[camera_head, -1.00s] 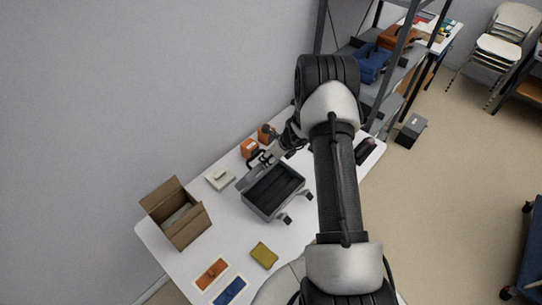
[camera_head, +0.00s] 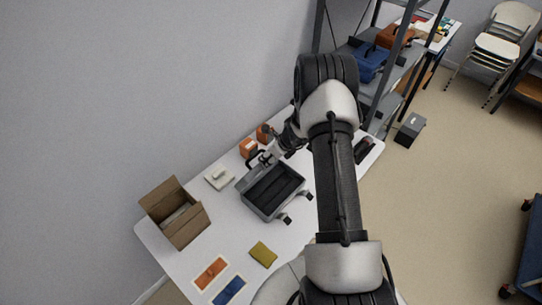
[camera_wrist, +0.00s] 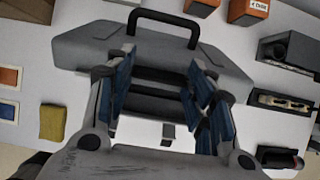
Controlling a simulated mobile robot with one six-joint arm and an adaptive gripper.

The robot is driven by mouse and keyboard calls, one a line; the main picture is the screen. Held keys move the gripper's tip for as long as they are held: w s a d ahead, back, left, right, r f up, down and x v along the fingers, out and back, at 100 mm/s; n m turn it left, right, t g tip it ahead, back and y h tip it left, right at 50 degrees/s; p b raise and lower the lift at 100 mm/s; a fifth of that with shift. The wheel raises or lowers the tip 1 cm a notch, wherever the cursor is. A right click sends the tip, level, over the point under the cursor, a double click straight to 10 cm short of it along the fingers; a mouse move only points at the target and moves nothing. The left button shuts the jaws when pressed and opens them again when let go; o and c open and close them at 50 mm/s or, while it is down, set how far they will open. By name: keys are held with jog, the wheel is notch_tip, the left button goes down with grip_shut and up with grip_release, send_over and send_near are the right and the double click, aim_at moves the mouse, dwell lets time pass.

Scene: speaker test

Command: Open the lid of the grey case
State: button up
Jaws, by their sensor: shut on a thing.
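The grey case (camera_head: 258,207) stands open on the white table, its dark inside showing from above. Its lid (camera_head: 246,180) is raised at the back, toward the wall, with a black handle (camera_head: 254,161) beyond it. My gripper (camera_head: 270,158) is at the raised lid, near the handle. In the wrist view, the lid (camera_wrist: 90,48) and its black handle (camera_wrist: 165,18) lie past the blue-padded fingers of my gripper (camera_wrist: 163,90). The fingers stand apart around the lid and are shut on it; the exact contact is hard to see. The handle is free of the fingers.
An open cardboard box (camera_head: 178,228) and a white item (camera_head: 219,177) stand left of the case. Orange boxes (camera_head: 248,147) are behind it. A yellow cloth (camera_head: 263,254), an orange tray (camera_head: 211,272) and a blue tray (camera_head: 230,291) lie in front. A shelf rack rises beyond.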

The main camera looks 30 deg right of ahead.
jog(key=o, duration=1.3)
jog(key=shift+r, duration=0.1)
jog(key=shift+c, duration=0.2)
jog(key=v, duration=1.2)
jog(key=shift+c, duration=0.4)
